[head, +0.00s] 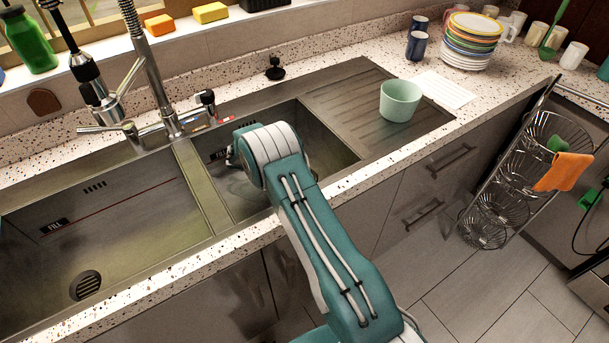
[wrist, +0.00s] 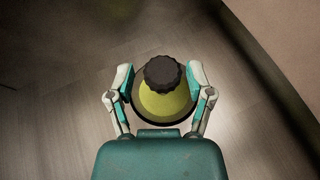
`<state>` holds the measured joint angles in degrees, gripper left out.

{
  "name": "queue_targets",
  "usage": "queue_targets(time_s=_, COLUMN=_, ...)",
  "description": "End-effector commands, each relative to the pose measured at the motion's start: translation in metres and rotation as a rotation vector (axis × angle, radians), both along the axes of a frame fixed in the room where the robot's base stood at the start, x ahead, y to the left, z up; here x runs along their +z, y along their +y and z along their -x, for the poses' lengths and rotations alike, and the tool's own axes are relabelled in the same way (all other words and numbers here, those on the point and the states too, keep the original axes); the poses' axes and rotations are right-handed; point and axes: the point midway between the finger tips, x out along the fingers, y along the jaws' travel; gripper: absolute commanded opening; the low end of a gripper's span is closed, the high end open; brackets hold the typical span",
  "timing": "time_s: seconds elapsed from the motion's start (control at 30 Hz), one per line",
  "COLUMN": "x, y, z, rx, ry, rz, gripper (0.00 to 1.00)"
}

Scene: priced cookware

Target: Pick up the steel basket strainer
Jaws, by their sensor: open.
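In the wrist view a round piece with a black ridged knob (wrist: 162,73) and a yellow-green tinted body with a dark rim sits on the brushed metal floor. It looks like the basket strainer (wrist: 160,104), though its steel colour does not show clearly. My gripper (wrist: 161,80) is open, with one finger on each side of the strainer. Whether the fingers touch it I cannot tell. In the head view my arm reaches down into the right-hand sink basin (head: 325,140). My wrist hides the strainer and most of the gripper there.
A black-knobbed stopper (head: 274,68) stands on the counter behind the sink. The divider (head: 200,185) and basin walls surround my gripper. A mint cup (head: 399,101) stands on the drainboard (head: 350,95). The left basin (head: 110,230) is clear, with a drain.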

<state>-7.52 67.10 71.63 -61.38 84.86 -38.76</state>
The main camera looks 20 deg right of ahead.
Motion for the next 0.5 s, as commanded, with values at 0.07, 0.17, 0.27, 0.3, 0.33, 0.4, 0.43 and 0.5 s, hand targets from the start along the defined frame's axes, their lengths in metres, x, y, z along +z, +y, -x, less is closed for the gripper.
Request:
queue_targets(time_s=0.07, x=-0.007, y=-0.012, z=0.004, rx=-0.003, ry=0.002, rz=0.0, gripper=0.67)
queue_targets(time_s=0.17, x=-0.012, y=-0.024, z=0.006, rx=-0.002, ry=0.001, rz=0.0, gripper=0.67)
queue_targets(time_s=0.27, x=-0.013, y=-0.028, z=0.007, rx=-0.001, ry=-0.001, rz=-0.001, gripper=0.67)
queue_targets(time_s=0.3, x=-0.013, y=-0.027, z=0.007, rx=0.0, ry=-0.001, rz=-0.001, gripper=0.67)
queue_targets(time_s=0.33, x=-0.013, y=-0.027, z=0.007, rx=0.0, ry=-0.001, rz=-0.001, gripper=0.67)
queue_targets(time_s=0.4, x=-0.013, y=-0.027, z=0.007, rx=-0.001, ry=-0.001, rz=-0.001, gripper=0.67)
queue_targets(time_s=0.43, x=-0.013, y=-0.027, z=0.007, rx=-0.001, ry=-0.001, rz=-0.001, gripper=0.59)
queue_targets(time_s=0.5, x=-0.013, y=-0.027, z=0.007, rx=-0.001, ry=-0.001, rz=-0.001, gripper=0.27)
